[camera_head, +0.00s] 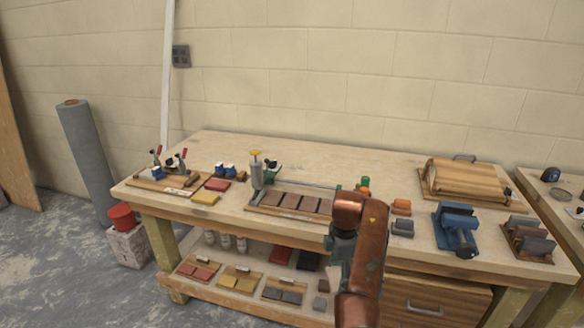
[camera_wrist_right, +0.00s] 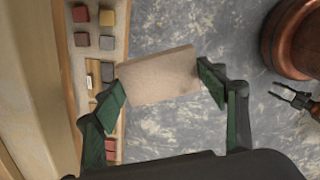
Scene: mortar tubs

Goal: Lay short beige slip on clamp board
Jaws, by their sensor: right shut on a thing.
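My right gripper (camera_wrist_right: 168,92) is shut on a beige slip (camera_wrist_right: 158,75), a flat rectangular piece held between its two green-padded fingers over the floor, clear of the bench. In the head view my copper-coloured arm hides most of this gripper, and the slip cannot be made out there. The clamp board (camera_head: 146,182), a wooden board with red-handled clamps and blue parts, lies at the left end of the bench, far from the right gripper. A dark jaw-like part (camera_wrist_right: 292,96) at the right of the wrist view may be my left gripper; its state is unclear.
A red slip (camera_head: 217,184) and a yellow slip (camera_head: 205,198) lie right of the clamp board. A tray (camera_head: 256,207) of brown tiles sits mid-bench. A blue vise-like tool (camera_head: 456,230) stands at right. Boards with coloured slips fill the lower shelf (camera_head: 212,287).

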